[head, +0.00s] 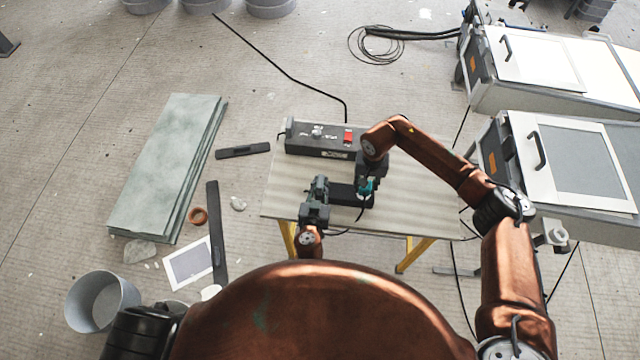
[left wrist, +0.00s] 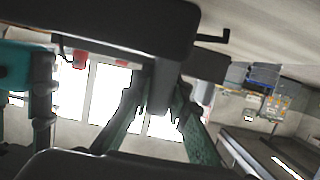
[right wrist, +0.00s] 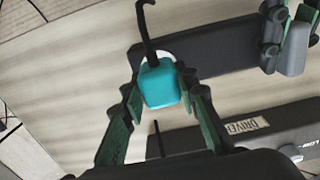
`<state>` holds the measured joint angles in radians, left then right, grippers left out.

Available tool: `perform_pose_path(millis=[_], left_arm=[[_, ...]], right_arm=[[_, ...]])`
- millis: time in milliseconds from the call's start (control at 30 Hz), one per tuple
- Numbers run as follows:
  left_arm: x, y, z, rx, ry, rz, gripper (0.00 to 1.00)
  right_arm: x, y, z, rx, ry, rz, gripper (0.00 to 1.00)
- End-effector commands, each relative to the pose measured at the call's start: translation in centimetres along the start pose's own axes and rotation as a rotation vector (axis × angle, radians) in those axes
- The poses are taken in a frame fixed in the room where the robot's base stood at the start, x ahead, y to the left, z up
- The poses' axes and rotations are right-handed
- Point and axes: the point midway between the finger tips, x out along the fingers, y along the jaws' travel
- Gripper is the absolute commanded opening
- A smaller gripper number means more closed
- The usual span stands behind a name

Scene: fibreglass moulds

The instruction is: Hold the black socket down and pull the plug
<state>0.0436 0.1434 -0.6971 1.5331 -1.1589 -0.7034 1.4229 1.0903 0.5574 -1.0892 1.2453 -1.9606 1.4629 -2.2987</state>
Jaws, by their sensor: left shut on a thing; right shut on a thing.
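The black socket (head: 348,196) is a dark bar lying on the worktable. It also shows in the right wrist view (right wrist: 215,48) and across the top of the left wrist view (left wrist: 100,25). My left gripper (head: 325,190) is shut on the socket's left part in the head view. The teal plug (head: 367,187), with a black cable, is at the socket's other end. My right gripper (right wrist: 160,92) is shut on the plug, one finger on each side. The plug covers part of the socket, and I cannot tell how deeply it is seated.
A long dark driver box (head: 320,140) with a red switch stands along the table's back edge. The pale worktable (head: 415,205) is bare to the right. Greenish sheets (head: 165,165) and a bucket (head: 102,300) are on the floor at left; white-lidded machines (head: 575,160) stand at right.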

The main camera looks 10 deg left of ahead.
Motion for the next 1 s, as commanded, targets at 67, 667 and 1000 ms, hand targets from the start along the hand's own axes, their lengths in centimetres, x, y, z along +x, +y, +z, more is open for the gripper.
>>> perform_pose_path(millis=[67,667,1000], left_arm=[[0.0,0.0,0.0,0.000,0.000,0.000,0.00],[0.0,0.0,0.0,0.000,0.000,-0.001,0.00],[0.0,0.0,0.0,0.000,0.000,-0.001,0.00]], right_arm=[[-0.4,0.0,-0.1,0.000,0.002,0.000,0.00],[-2.6,0.0,0.0,-0.001,0.001,0.001,0.00],[-3.9,0.0,-0.1,0.000,0.002,0.001,0.00]])
